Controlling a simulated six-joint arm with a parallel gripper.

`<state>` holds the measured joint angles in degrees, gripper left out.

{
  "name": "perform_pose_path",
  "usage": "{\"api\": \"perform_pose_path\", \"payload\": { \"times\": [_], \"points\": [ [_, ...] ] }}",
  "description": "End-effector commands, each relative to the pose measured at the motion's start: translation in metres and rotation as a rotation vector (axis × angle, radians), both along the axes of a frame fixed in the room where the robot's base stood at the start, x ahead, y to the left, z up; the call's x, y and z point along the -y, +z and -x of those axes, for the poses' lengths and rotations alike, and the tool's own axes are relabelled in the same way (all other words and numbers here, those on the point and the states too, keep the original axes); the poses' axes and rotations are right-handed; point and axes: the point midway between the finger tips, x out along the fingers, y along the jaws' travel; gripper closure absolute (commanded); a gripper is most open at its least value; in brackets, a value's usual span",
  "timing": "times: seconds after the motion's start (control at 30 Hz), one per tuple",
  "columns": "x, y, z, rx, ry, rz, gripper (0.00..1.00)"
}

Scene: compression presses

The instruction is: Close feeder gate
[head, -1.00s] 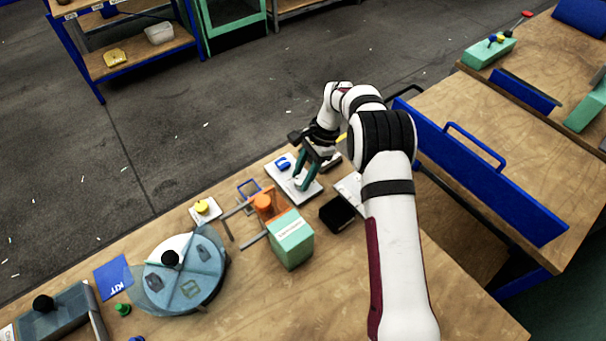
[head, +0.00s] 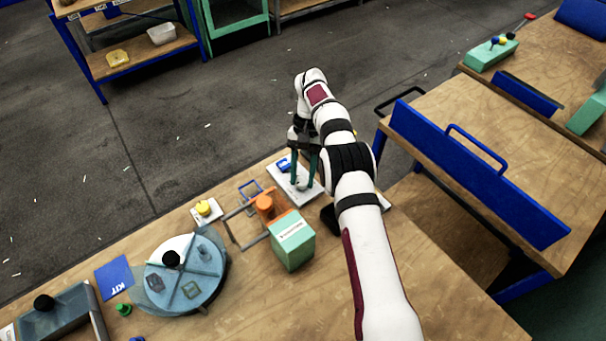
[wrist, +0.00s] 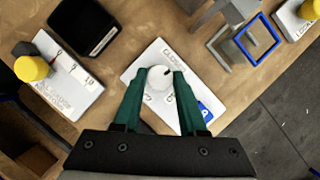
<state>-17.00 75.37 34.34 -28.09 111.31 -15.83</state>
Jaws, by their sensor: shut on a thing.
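A white panel plate (wrist: 157,55) with printed lettering and a blue marking lies on the bench below my gripper; it also shows in the head view (head: 280,177). A round white knob (wrist: 160,82) with a dark mark on it stands on this plate. My gripper (wrist: 158,76) has its two green fingers shut on the knob, one on each side. In the head view my gripper (head: 303,186) points down at the plate near the bench's far edge. The lettering is too small to read surely, and I cannot tell which part is the feeder gate.
In the wrist view, a second white plate (wrist: 62,92) with a yellow knob (wrist: 31,69) lies left, beside a black tray (wrist: 84,24). A blue frame (wrist: 256,40) is right.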

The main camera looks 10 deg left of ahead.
Motion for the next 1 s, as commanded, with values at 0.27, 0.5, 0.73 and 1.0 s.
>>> {"api": "perform_pose_path", "payload": {
  "times": [0.27, 0.5, 0.73, 1.0],
  "points": [
    [-0.0009, 0.0001, 0.0009, -0.004, 0.079, 0.000, 1.00],
    [-0.0010, 0.0000, 0.0009, -0.004, 0.097, -0.001, 1.00],
    [-0.0010, 0.0000, 0.0009, -0.004, 0.097, 0.000, 1.00],
    [-0.0008, -0.0001, 0.0006, -0.002, 0.097, 0.000, 0.29]
  ]
}}
